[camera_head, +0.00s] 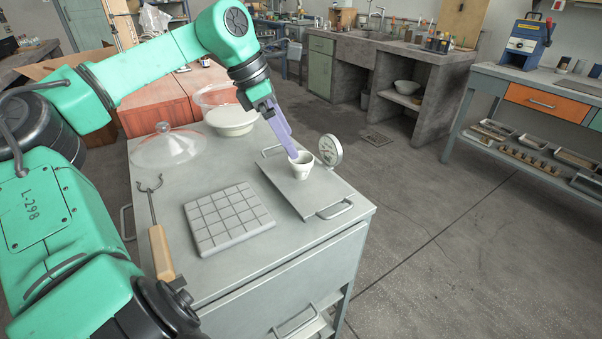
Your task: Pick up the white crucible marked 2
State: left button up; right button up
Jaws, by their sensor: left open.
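A small white crucible (302,166) stands upright on a grey metal tray (310,195) with wire handles. It is the only crucible I see on the bench, and I cannot make out its number. My left gripper (292,154), with purple fingers, comes down from the upper left. Its fingertips are at the crucible's left rim, and I cannot tell whether they touch it. The left gripper is open. My right gripper is not in view.
A gauge (330,150) stands just behind the tray's right side. A tiled grey slab (228,217), wooden-handled tongs (161,252), a glass dome (167,147) and a white bowl (231,121) are on the bench (290,245). The bench's front right is clear.

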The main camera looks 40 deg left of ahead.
aim_at(301, 162)
pick_arm(q)
jog(key=x, duration=0.7)
jog(key=shift+f+b, duration=0.3)
jog(key=shift+w+f, duration=0.2)
jog(key=shift+f, duration=0.1)
jog(key=c, duration=1.4)
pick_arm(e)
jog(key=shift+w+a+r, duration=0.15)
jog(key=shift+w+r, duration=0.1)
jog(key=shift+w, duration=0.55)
